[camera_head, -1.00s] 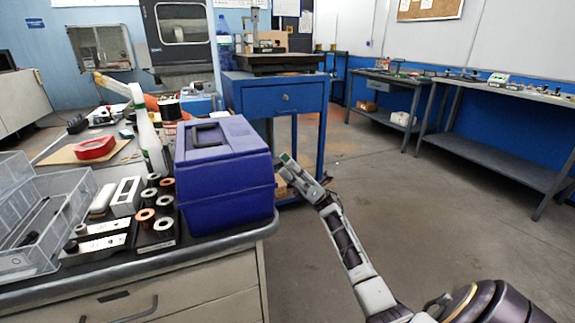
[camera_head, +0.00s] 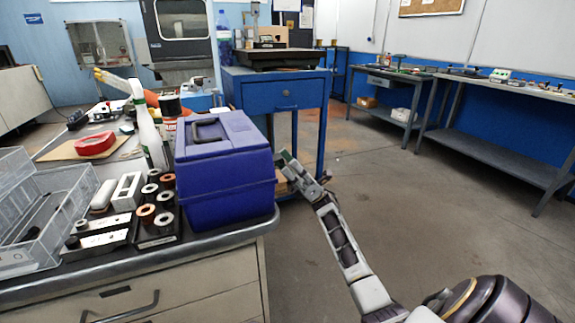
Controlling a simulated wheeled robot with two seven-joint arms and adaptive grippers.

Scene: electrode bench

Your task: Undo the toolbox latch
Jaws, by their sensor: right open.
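The blue-purple toolbox (camera_head: 228,190) stands closed on the near right corner of the bench, its dark handle (camera_head: 207,132) folded into the lid. I cannot make out the latch; it may be on a side turned from view. My right gripper (camera_head: 283,163) is open and just off the toolbox's right side, about level with the upper part of the body. Whether a fingertip touches the box is hard to tell. My left gripper is not in view.
A black holder with several rings (camera_head: 156,210) and clear plastic bins (camera_head: 40,222) stand left of the toolbox. A blue cabinet (camera_head: 287,97) stands beyond. Open floor lies to the right.

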